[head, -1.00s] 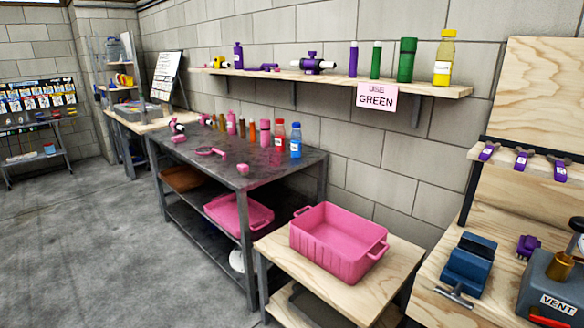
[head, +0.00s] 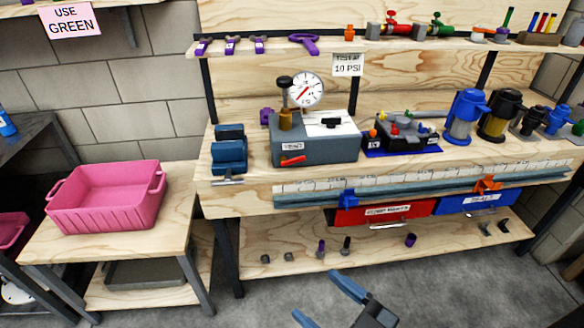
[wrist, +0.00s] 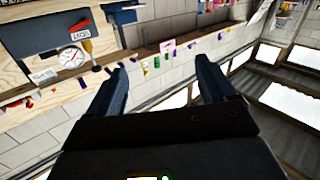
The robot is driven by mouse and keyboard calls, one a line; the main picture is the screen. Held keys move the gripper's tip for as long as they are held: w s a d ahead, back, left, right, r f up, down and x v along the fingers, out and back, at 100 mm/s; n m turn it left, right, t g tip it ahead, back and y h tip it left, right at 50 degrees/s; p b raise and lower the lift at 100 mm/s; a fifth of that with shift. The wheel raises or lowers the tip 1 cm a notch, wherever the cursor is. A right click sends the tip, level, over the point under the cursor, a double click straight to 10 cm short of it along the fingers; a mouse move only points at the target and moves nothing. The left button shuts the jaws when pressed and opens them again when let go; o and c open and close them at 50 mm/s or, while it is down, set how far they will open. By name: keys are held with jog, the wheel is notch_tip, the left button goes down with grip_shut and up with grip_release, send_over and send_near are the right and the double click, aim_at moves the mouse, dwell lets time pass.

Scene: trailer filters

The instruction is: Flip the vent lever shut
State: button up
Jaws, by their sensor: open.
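The red vent lever (head: 292,160) is on the front of a grey test box (head: 340,148) on the workbench, just under its white VENT label (head: 291,146). It lies slightly tilted, its right end higher. A round dial gauge (head: 306,89) and a brass fitting with a dark knob (head: 285,115) stand on the box. My gripper (head: 327,302) is low in front of the bench, well apart from the lever, with its blue fingers spread and empty. In the wrist view my gripper (wrist: 161,68) is also open, and the gauge (wrist: 70,57) shows at left.
A blue vise (head: 229,155) stands left of the box, and a blue tray of fittings (head: 400,150) stands to its right. A ruler rail (head: 420,183) and red drawer (head: 380,213) line the bench front. A pink bin (head: 105,200) sits on the left table. Floor in front is clear.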

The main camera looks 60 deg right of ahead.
jog(key=shift+o, duration=1.3)
jog(key=w+d+f+m+h+b, duration=0.1)
jog(key=w+d+f+h, duration=0.4)
jog(key=w+d, duration=0.5)
jog(key=shift+w+m+t, duration=0.25)
jog(key=shift+m+t, duration=0.05)
jog(key=shift+m, duration=0.2)
jog(key=m+g+h+b, duration=0.2)
jog(key=m+h, duration=0.1)
jog(key=h, duration=0.4)
send_near(293, 162)
jog(key=p+x, duration=0.1)
jog(key=x, duration=0.8)
jog(key=shift+s, duration=0.1)
